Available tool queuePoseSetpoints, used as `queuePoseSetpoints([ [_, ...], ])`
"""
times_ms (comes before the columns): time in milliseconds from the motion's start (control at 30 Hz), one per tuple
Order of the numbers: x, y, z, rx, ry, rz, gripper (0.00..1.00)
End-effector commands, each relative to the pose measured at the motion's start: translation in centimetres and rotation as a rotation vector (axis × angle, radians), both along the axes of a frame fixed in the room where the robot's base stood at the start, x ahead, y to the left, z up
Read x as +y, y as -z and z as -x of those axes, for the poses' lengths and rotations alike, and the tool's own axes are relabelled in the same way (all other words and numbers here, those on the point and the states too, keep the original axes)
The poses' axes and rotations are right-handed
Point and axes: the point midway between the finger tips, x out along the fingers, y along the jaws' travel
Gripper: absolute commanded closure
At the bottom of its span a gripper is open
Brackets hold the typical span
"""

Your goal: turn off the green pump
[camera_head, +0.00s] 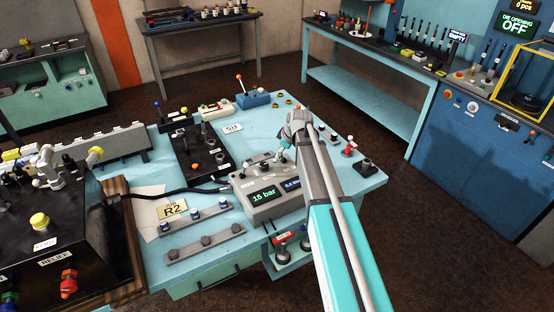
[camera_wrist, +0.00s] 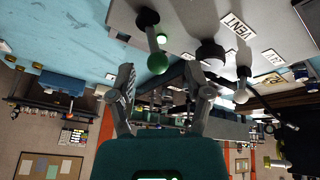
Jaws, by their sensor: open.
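In the wrist view a lever with a green ball (camera_wrist: 157,63) stands out from a grey control box (camera_wrist: 185,14), with a small lit green lamp beside it. My gripper (camera_wrist: 160,80) is open, its two fingers apart on either side of the green ball, with nothing held. I cannot tell whether they touch it. In the head view the grey control box (camera_head: 262,207) sits on the blue table, with a green "15 bar" display and a second display. My gripper (camera_head: 279,157) reaches down over its back edge; my arm hides part of the box.
The wrist view shows a black knob (camera_wrist: 210,54), a white-ball lever (camera_wrist: 241,92) and a VENT label (camera_wrist: 238,26) on the box. A black lever block (camera_head: 205,160) stands left of it. A red-topped fitting (camera_head: 350,147) stands to the right on the blue table (camera_head: 345,188).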

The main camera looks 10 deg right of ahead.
Motion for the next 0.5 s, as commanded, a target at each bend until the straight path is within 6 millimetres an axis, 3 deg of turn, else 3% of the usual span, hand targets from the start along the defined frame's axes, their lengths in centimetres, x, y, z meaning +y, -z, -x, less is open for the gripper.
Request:
queuePoseSetpoints([
  [200,0.4,1.8,-0.6,0.000,0.000,0.000,0.35],
  [500,0.7,2.6,-0.9,0.000,0.000,0.000,0.35],
])
